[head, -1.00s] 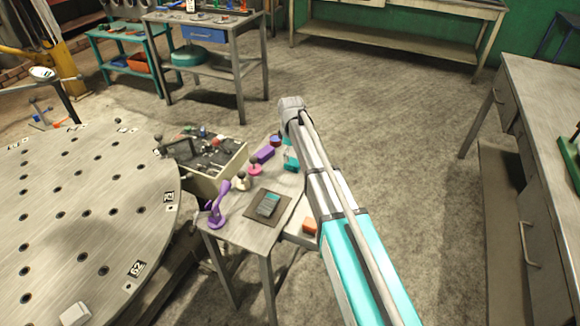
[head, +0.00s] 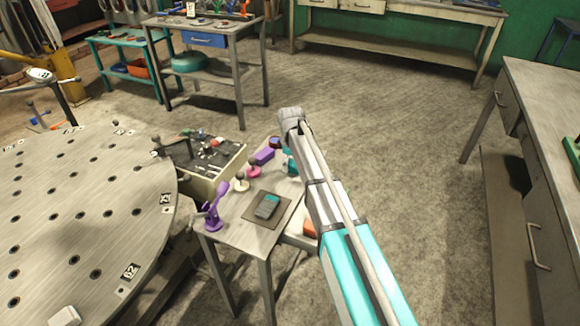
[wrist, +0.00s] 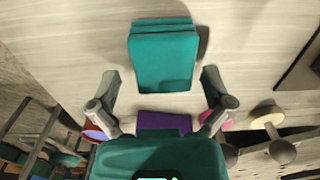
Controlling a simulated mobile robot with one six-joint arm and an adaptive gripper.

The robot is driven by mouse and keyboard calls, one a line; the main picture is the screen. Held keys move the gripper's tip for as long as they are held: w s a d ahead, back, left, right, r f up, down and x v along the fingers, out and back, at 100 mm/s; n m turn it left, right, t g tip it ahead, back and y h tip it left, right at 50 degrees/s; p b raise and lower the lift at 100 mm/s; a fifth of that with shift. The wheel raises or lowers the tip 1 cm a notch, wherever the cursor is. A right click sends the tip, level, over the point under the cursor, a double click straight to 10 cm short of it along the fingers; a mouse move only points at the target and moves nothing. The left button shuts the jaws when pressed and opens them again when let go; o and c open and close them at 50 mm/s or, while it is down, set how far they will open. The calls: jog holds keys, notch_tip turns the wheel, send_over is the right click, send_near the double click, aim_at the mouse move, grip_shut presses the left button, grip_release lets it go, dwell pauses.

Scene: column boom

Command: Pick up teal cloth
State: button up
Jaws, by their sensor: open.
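The teal cloth (wrist: 163,58) lies folded in a flat, layered rectangle on the light tabletop in the wrist view. My gripper (wrist: 161,88) is open, with one finger on each side of the cloth's near end and nothing held between them. Whether the fingertips are level with the cloth or above it, I cannot tell. In the head view a teal patch (head: 289,160) shows beside my arm on the small table; my arm covers much of that spot and my fingers cannot be made out there.
A purple block (wrist: 163,122) lies near the cloth, with a pink-based knob (head: 254,168) and cream knob (head: 241,183) beside it. A dark plate (head: 266,209) with a device and a purple stand (head: 215,208) occupy the table's near end. A tool tray (head: 207,160) adjoins the left.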

jog(key=c, duration=1.1)
jog(key=shift+c, duration=0.2)
jog(key=shift+r, duration=0.15)
notch_tip(320, 180, up, 2)
jog(key=shift+r+p, duration=0.1)
jog(key=shift+p, duration=1.15)
jog(key=s+d+r+p, duration=0.4)
jog(key=s+r+p, duration=0.6)
jog(key=s, duration=0.3)
jog(key=shift+s+r, duration=0.2)
